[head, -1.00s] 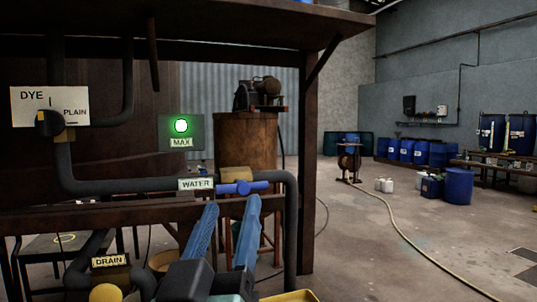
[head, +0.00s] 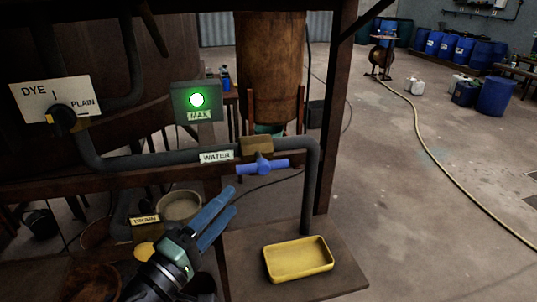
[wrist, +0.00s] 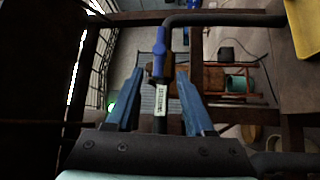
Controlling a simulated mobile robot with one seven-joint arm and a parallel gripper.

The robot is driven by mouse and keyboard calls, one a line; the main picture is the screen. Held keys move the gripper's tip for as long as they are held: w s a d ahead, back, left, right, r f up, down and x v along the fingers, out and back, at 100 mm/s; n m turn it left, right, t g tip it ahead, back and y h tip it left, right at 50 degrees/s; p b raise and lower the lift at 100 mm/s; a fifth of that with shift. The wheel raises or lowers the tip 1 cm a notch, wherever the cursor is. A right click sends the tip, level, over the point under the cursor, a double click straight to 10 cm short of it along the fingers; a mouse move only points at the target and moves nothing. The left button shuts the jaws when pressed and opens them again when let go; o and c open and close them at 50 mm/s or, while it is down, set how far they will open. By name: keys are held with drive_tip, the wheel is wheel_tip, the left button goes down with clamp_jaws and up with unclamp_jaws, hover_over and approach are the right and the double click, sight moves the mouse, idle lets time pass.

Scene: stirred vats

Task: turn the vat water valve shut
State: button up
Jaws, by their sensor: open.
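The water valve has a blue lever handle (head: 262,166) on a grey pipe (head: 130,160), beside a white WATER label (head: 216,157). The handle lies roughly along the pipe in the head view. In the wrist view the blue handle (wrist: 159,50) shows ahead of the fingers, in line with the gap between them. My gripper (head: 217,215) has blue fingers, is open and empty, and is below and left of the handle, apart from it. In the wrist view the two fingers of my gripper (wrist: 158,95) stand wide apart. The MAX lamp (head: 197,100) glows green.
A DYE/PLAIN selector plate (head: 55,98) is on the left. A DRAIN label (head: 145,220) and a yellow knob (head: 145,250) sit low near my arm. A yellow tray (head: 297,259) is on the bench at right. Open floor lies further right.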

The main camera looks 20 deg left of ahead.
sight(258, 171)
drive_tip(key=p+x, duration=0.2)
drive_tip(key=x, duration=1)
clamp_jaws()
